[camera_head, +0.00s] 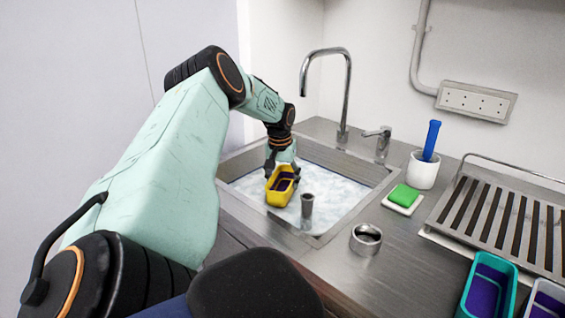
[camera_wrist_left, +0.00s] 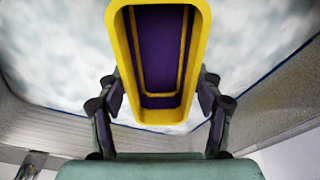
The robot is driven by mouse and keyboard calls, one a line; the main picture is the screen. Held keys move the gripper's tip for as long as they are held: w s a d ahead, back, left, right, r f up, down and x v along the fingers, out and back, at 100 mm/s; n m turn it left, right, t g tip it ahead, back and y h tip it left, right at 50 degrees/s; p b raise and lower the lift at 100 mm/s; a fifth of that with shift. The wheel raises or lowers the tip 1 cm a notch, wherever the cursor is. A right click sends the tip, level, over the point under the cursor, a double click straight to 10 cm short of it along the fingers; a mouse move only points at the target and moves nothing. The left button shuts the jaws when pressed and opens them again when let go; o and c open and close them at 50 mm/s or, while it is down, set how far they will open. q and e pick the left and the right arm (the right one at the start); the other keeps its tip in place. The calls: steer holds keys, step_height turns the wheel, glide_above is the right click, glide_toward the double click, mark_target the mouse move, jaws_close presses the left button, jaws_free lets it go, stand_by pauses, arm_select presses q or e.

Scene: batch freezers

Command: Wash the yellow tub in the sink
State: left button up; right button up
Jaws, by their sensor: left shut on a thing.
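The yellow tub (camera_head: 280,186) has a dark purple inside and is in my left gripper (camera_head: 281,168), over the sink (camera_head: 340,228). The sink holds white, foamy water (camera_head: 335,190). In the left wrist view the tub (camera_wrist_left: 158,117) fills the middle, its open side towards the camera. The two fingers of the left gripper (camera_wrist_left: 160,105) are shut on its sides, one on each side. Foam shows behind the tub there. I cannot tell whether its lower part touches the foam. My right gripper is not in view.
A tall tap (camera_head: 346,90) stands behind the sink, and a grey upright tube (camera_head: 307,206) stands at its front. A metal ring (camera_head: 366,238), green sponge (camera_head: 404,195) and white cup (camera_head: 423,170) with a blue-handled tool (camera_head: 432,138) are right. A drying rack (camera_head: 500,215) and teal tub (camera_head: 488,285) lie beyond.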

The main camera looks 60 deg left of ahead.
arm_select(q)
steer(key=shift+f+b, duration=1.9)
steer(key=shift+f, duration=1.25)
